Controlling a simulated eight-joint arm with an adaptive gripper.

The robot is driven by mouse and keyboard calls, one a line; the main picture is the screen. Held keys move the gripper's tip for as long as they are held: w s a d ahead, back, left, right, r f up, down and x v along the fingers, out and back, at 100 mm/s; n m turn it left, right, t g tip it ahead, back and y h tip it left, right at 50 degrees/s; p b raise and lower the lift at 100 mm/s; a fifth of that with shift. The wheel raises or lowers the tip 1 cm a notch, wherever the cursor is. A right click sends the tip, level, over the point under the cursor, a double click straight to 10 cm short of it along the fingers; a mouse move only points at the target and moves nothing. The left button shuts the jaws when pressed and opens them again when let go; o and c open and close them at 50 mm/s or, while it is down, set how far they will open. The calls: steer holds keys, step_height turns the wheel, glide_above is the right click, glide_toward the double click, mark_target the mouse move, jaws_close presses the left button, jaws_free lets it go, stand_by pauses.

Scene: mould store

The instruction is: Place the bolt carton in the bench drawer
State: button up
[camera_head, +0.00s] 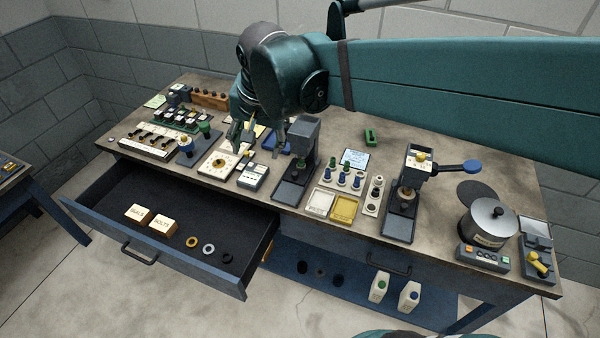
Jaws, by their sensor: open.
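The bolt carton (162,225), a small tan box with a label that reads like BOLTS, sits inside the open bench drawer (222,245). It stands close to a similar carton (137,213) whose label seems to read SEALS. The drawer is pulled out at the front left of the bench and has a dark floor. My gripper (257,141) is open over the bench top, behind the drawer and to the right of the bolt carton, well apart from it. I see nothing held between its fingers, though small bench items show behind them.
Several rings (208,248) lie in the drawer, right of the cartons. The bench top (360,224) is crowded with presses, trays and a steel pot (489,222). White bottles (379,287) stand on the lower shelf. The drawer's left floor is clear.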

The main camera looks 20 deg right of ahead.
steer(key=s+d+f+n+t, duration=0.1)
steer(key=s+d+f+n, duration=0.1)
steer(key=s, duration=0.5)
steer(key=s+d+f+n+t, duration=0.2)
steer(key=s+d+n, duration=0.3)
steer(key=s, duration=0.1)
steer(key=shift+s+d+f, duration=0.2)
steer(key=shift+s+d, duration=0.05)
steer(key=shift+s, duration=0.1)
